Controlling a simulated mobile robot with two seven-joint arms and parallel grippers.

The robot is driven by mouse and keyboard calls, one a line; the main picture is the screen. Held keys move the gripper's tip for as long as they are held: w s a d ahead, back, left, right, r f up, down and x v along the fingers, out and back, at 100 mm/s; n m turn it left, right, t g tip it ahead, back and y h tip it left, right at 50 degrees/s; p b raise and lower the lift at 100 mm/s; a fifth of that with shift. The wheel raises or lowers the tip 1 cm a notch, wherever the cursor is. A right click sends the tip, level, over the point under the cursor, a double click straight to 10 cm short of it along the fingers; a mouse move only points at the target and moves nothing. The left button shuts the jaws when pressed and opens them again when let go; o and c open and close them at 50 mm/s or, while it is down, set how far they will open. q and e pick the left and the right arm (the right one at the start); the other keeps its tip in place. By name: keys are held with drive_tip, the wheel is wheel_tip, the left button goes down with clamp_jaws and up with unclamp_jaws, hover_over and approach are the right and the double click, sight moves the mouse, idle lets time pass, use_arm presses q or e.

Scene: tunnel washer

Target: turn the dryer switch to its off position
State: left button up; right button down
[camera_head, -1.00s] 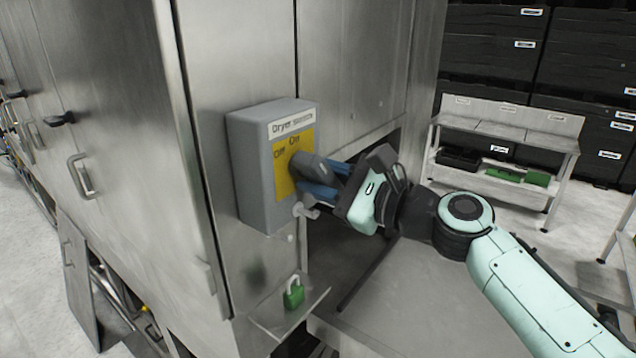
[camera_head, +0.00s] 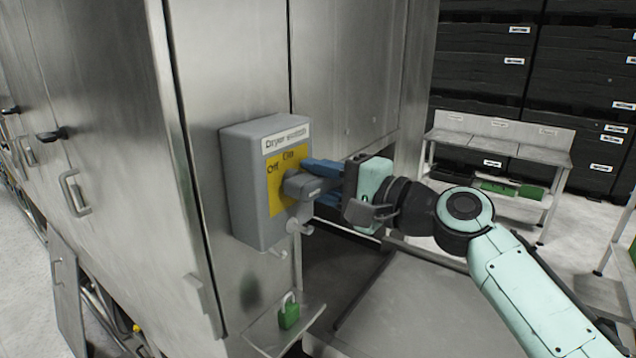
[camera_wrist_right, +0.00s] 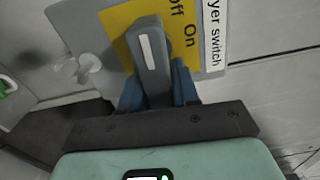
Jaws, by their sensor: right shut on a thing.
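The dryer switch is a grey box (camera_head: 236,195) on the steel machine wall, with a yellow plate (camera_head: 276,207) marked Off and On under the label "Dryer switch". Its grey handle (camera_head: 300,186) stands out from the plate; in the right wrist view the handle (camera_wrist_right: 150,55) shows a white stripe. My right gripper (camera_head: 318,184) is shut on the handle, with one blue finger on each side; in the right wrist view the fingers (camera_wrist_right: 158,92) flank it. I cannot tell exactly which mark the handle points at. My left gripper is not in view.
A pale peg (camera_head: 298,228) sticks out of the box below the handle. A green padlock (camera_head: 289,312) stands on a small ledge (camera_head: 262,338) below. A steel bench (camera_head: 500,150) and black crates (camera_head: 480,60) stand at the back right.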

drive_tip(key=shift+r+n, duration=0.1)
drive_tip(key=shift+n, duration=0.4)
drive_tip(key=c, duration=0.9)
unclamp_jaws()
use_arm(q)
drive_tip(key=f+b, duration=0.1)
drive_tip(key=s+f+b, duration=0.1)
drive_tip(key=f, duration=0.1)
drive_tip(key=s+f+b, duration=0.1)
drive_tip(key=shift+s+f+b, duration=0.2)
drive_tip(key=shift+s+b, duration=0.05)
drive_tip(key=shift+b, duration=0.1)
use_arm(e)
drive_tip(key=v, duration=1.3)
drive_tip(key=shift+s+d, duration=0.1)
drive_tip(key=shift+d, duration=0.1)
